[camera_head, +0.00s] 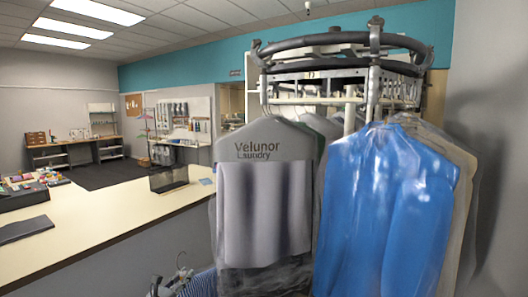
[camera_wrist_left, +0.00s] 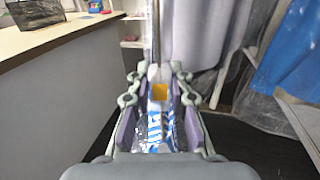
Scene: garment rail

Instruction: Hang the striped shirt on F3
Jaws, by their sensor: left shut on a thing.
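The blue-and-white striped shirt (camera_head: 202,284) shows at the bottom edge of the head view, below a hanger hook (camera_head: 181,262). Most of the shirt is cut off there. My left gripper (camera_head: 166,287) is beside it at the lower edge. In the left wrist view my left gripper (camera_wrist_left: 160,80) is shut on the hanger just under its upright metal hook (camera_wrist_left: 155,35), with striped cloth (camera_wrist_left: 158,132) under clear wrap between the fingers. The round garment rail (camera_head: 340,75) stands to the right and above. I cannot read F3 on it. My right gripper is out of view.
A grey Velunor Laundry garment cover (camera_head: 265,160) and a blue wrapped garment (camera_head: 385,210) hang from the rail, with more garments behind. A long cream counter (camera_head: 110,220) runs along the left. A dark wire tray (camera_head: 168,179) sits on it.

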